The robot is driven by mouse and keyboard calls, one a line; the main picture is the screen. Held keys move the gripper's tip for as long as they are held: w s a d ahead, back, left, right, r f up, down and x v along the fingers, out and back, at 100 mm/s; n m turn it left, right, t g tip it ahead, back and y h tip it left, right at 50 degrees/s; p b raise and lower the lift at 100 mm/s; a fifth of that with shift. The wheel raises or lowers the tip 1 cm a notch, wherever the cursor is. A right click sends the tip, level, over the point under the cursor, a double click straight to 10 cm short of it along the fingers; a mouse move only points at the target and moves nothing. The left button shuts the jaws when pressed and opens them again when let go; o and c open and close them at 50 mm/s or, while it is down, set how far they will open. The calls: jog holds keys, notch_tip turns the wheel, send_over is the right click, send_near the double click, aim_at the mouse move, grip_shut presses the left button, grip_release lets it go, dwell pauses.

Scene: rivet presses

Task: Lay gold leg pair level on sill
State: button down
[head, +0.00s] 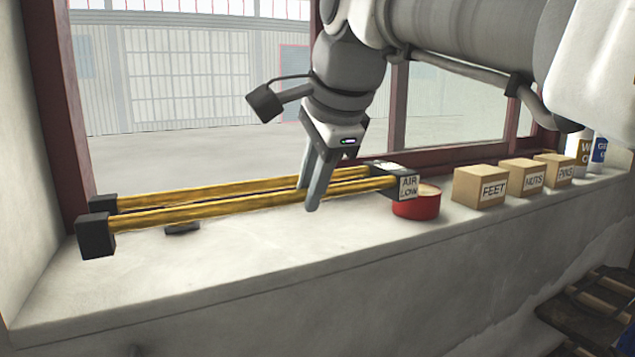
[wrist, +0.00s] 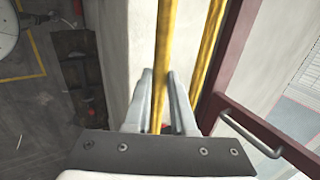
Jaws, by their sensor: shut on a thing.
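The gold leg pair (head: 210,211) is two long gold bars side by side, with black blocks at both ends. It stretches along the pale sill (head: 250,290), from the left window post to the red tin. My gripper (head: 308,198) is shut on the near bar, right of the pair's middle. In the wrist view, the fingers (wrist: 160,95) straddle one gold bar (wrist: 167,35), with the other bar beside it. The right end block carries an "AIR LOW" label and overlaps the tin in view. I cannot tell whether it touches the tin or whether the left end touches the sill.
A red tin (head: 415,208) stands at the pair's right end. A small dark block (head: 182,229) lies under the bars. Boxes marked FEET (head: 480,190), NUTS (head: 523,180) and PINS (head: 556,172) stand further right. The sill's front strip is clear. The window frame (head: 55,110) borders the back.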

jog(key=shift+w+b+x, duration=0.15)
jog(key=shift+b+x, duration=0.8)
jog(key=shift+x, duration=1.1)
jog(key=shift+w+b+x, duration=0.1)
jog(key=shift+b+x, duration=0.85)
jog(key=shift+x, duration=1.05)
jog(key=shift+a+r, duration=0.1)
jog(key=shift+r, duration=0.05)
jog(key=c, duration=0.7)
grip_release()
jog(key=p+v, duration=0.1)
jog(key=v, duration=1.6)
jog(key=shift+r, duration=0.25)
